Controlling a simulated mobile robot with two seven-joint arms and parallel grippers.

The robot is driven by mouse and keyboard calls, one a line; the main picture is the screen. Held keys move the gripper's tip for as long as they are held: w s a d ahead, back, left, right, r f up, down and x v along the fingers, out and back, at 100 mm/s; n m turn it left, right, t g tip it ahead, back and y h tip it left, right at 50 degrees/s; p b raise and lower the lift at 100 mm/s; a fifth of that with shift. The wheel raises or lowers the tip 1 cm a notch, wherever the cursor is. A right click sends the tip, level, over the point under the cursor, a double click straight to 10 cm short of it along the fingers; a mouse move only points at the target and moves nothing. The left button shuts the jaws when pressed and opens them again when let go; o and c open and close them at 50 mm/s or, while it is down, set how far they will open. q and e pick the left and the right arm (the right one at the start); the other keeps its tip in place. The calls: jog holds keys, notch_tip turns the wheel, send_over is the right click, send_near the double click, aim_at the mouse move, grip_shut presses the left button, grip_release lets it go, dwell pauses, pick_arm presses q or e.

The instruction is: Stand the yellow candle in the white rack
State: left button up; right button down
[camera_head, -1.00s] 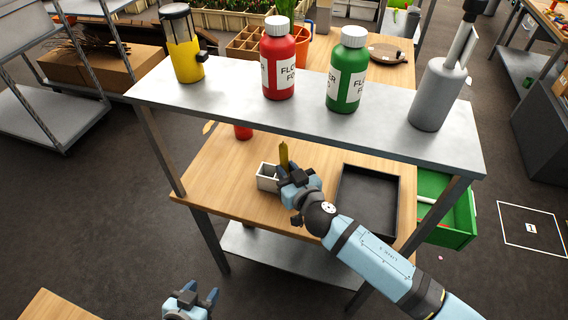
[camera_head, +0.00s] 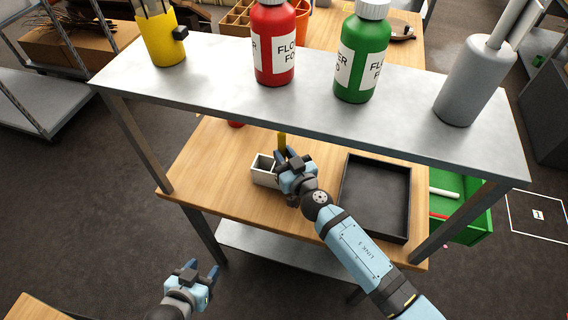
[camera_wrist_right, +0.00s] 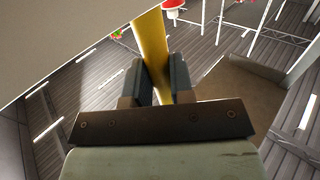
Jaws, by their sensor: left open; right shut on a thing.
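The yellow candle (camera_head: 282,140) stands roughly upright in my right gripper (camera_head: 287,158). In the right wrist view the yellow candle (camera_wrist_right: 152,50) passes between the two fingers of my right gripper (camera_wrist_right: 160,78), which are shut on it. The white rack (camera_head: 265,178) is a small box with open compartments on the wooden table, just left of my right gripper. The candle's lower end is hidden by the gripper, so I cannot tell whether it touches the rack. My left gripper (camera_head: 203,272) is open and empty, low and in front of the table.
A metal shelf (camera_head: 215,80) spans above the table (camera_head: 215,160), carrying a yellow lantern (camera_head: 162,40), red bottle (camera_head: 273,45), green bottle (camera_head: 361,55) and grey bottle (camera_head: 470,80). A black tray (camera_head: 376,195) lies right of my right gripper. A green crate (camera_head: 455,210) stands beyond it.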

pick_arm(q)
jog(key=shift+w+f, duration=0.1)
jog(key=shift+f, duration=0.5)
pick_arm(e)
jog(key=shift+f, duration=0.85)
jog(key=shift+f+b, duration=0.2)
jog(key=shift+b, duration=0.25)
jog(key=c, duration=1)
grip_release()
pick_arm(q)
jog(key=shift+f, duration=0.1)
